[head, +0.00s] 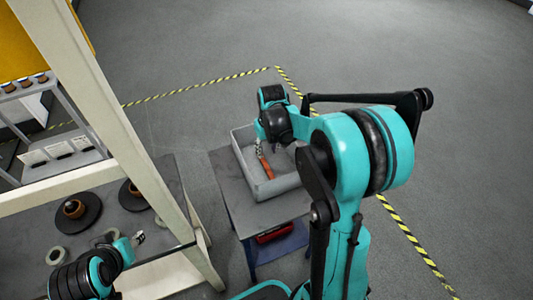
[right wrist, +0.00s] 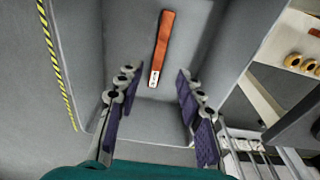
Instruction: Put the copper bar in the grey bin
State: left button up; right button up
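The copper bar (head: 266,167) lies inside the grey bin (head: 284,187) in the head view. In the right wrist view the bar (right wrist: 163,43), orange-brown with a pale label at its near end, lies on the floor of the bin (right wrist: 128,25). My right gripper (head: 259,147) is over the bin, partly hidden by its own wrist. In the right wrist view its fingers (right wrist: 156,82) are spread apart with nothing gripped, and the bar is beyond them. My left gripper (head: 137,238) is over the workbench at the lower left, too small to tell its opening.
The bin stands on a small grey table (head: 228,190) with a red item (head: 273,233) on its lower shelf. The workbench (head: 95,215) at left carries dark discs and rings. A pale upright post (head: 110,120) stands between bench and bin. Floor beyond is clear.

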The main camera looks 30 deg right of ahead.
jog(key=s+a+r+t, duration=0.2)
jog(key=s+a+r, duration=0.3)
jog(key=s+r, duration=0.3)
jog(key=s+a+r+t, duration=0.2)
jog(key=s+a, duration=0.3)
jog(key=s, duration=0.4)
jog(key=shift+s+a+n+t, duration=0.25)
jog(key=shift+n+t, duration=0.05)
jog(key=shift+t, duration=0.6)
jog(key=shift+a+r, duration=0.1)
